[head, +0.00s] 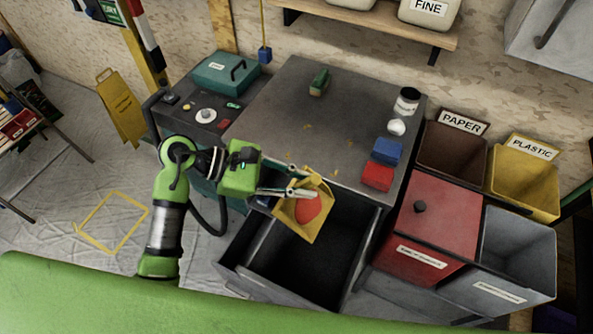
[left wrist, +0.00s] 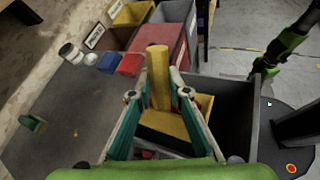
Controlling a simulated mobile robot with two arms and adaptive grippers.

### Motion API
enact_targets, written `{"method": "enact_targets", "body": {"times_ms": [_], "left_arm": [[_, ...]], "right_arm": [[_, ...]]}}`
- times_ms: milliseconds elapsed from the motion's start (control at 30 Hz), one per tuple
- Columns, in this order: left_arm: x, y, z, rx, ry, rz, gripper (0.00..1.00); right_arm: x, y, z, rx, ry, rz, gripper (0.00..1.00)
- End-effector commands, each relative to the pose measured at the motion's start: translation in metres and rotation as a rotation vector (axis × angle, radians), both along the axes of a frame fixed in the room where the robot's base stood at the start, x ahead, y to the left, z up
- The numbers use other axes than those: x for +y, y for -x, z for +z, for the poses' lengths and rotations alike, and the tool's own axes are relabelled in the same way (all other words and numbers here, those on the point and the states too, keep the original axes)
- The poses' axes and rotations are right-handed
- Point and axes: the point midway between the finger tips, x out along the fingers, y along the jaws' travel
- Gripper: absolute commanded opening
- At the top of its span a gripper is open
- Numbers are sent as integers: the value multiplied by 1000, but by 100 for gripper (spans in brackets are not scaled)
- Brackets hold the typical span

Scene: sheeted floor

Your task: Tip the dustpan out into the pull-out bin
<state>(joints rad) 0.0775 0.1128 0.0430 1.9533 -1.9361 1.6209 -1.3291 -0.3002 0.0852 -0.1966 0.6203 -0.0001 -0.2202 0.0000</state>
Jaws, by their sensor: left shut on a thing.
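The yellow dustpan (head: 288,212) is held by my left gripper (head: 301,181) over the back part of the open pull-out bin (head: 238,278), just off the workbench's front edge. An orange-red piece (head: 308,207) shows in the pan. The dustpan appears tilted; how far is hard to tell. In the left wrist view, the gripper's fingers (left wrist: 158,94) are on both sides of the yellow handle (left wrist: 157,62), and the pan (left wrist: 168,124) is above the dark bin (left wrist: 232,108). The bin's inside looks dark and empty where visible.
The grey workbench (head: 300,115) carries a green brush-like block (head: 319,82), jars, a blue box (head: 387,151), a red box (head: 377,177) and yellowish crumbs. A red lidded bin (head: 430,215) and a grey bin (head: 515,255) stand right of the pull-out bin.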

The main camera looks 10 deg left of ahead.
Motion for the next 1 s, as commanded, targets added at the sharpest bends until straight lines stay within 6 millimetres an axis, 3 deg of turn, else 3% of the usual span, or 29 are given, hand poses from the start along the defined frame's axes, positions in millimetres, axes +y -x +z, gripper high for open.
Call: {"method": "enact_targets", "body": {"times_ms": [267, 600, 1000], "left_arm": [[-26, 10, -6, -81, -208, -7, 0], [-56, 21, -15, -165, -443, -7, 0], [-70, 25, -22, -208, -563, -2, 0]], "right_arm": [[13, 1, 5, 1, -15, -1, 40], [9, 1, 21, 1, -11, 2, 40], [3, 1, 28, 1, -4, 3, 40]]}}
